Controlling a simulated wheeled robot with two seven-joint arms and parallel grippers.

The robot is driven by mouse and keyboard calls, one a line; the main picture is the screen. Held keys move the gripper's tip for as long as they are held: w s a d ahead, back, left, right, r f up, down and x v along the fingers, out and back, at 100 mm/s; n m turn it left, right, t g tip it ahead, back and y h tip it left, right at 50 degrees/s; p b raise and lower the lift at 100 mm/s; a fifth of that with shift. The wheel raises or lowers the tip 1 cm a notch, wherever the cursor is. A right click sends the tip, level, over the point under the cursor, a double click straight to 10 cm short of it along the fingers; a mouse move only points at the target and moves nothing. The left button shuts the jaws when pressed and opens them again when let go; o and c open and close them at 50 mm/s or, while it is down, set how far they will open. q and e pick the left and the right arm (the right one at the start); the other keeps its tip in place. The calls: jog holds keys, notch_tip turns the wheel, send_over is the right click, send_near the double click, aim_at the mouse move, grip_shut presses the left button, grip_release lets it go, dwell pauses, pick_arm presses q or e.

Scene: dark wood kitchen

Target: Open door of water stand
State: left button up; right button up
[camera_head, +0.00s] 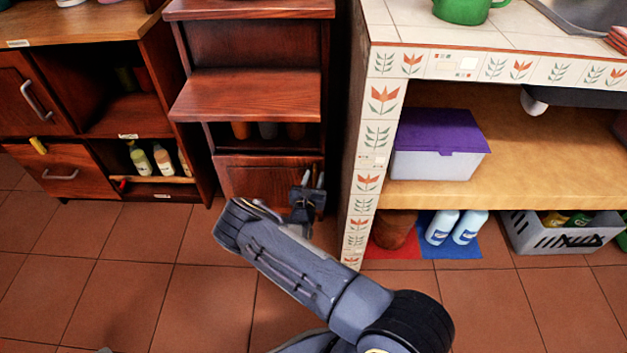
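The water stand (235,95) is a dark red-brown wooden unit with stepped shelves, in the middle of the head view. Its door (245,176) is the low front panel under an opening that shows several bottle-like things. The door looks shut or nearly so. My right gripper (313,180) is in front of the door's right edge, fingers pointing up in the picture. Its two fingers show a small gap. I cannot tell whether anything is between them or whether they touch the door. No door handle shows clearly.
A tiled counter (375,130) stands close on the right, its shelf holding a purple-lidded box (435,140). Below are white-and-blue bottles (455,228) and a grey basket (562,235). A wooden cabinet (75,110) stands left. The tiled floor (125,280) in front is clear.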

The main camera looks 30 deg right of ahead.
jog(key=shift+c, duration=0.3)
grip_shut()
